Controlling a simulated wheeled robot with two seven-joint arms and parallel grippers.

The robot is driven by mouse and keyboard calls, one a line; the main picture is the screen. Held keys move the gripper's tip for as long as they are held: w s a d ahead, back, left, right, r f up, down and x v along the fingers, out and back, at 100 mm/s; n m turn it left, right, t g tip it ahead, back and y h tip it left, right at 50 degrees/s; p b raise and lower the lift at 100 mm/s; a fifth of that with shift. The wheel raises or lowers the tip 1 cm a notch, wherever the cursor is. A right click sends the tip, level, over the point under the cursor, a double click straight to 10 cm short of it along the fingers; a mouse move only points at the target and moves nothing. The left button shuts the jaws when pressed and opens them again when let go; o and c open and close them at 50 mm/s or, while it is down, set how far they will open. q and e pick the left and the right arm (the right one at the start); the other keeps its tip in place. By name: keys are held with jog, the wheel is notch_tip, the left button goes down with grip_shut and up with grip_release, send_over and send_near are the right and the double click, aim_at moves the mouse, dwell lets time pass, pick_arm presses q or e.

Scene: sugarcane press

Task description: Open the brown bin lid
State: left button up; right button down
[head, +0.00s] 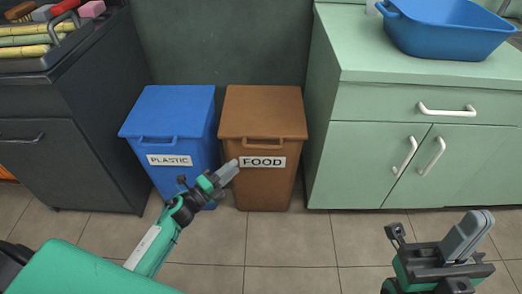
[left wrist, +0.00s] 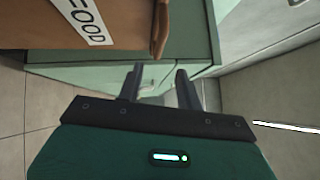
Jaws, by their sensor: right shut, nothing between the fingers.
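The brown bin (head: 268,185) stands on the floor with a white FOOD label. Its brown lid (head: 264,105) is down, with a handle (head: 263,143) at the front edge. My left gripper (head: 232,167) is in front of the bin, by the left end of the label and below the handle; contact cannot be told. In the left wrist view, its two fingers (left wrist: 160,80) are apart with nothing between them. Part of the brown bin (left wrist: 130,28) and its label show at upper left there. My right gripper (head: 472,228) is at lower right, shut and empty, away from the bin.
A blue PLASTIC bin (head: 165,110) stands close on the left. A green cabinet (head: 350,165) with white handles is on the right, holding a blue basin (head: 440,35). A dark cabinet (head: 65,140) is at far left. The tiled floor (head: 290,240) in front is clear.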

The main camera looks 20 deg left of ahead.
aim_at(260, 147)
pick_arm(q)
jog(key=b+x, duration=0.1)
jog(key=x, duration=1.1)
jog(key=shift+w, duration=0.2)
grip_shut()
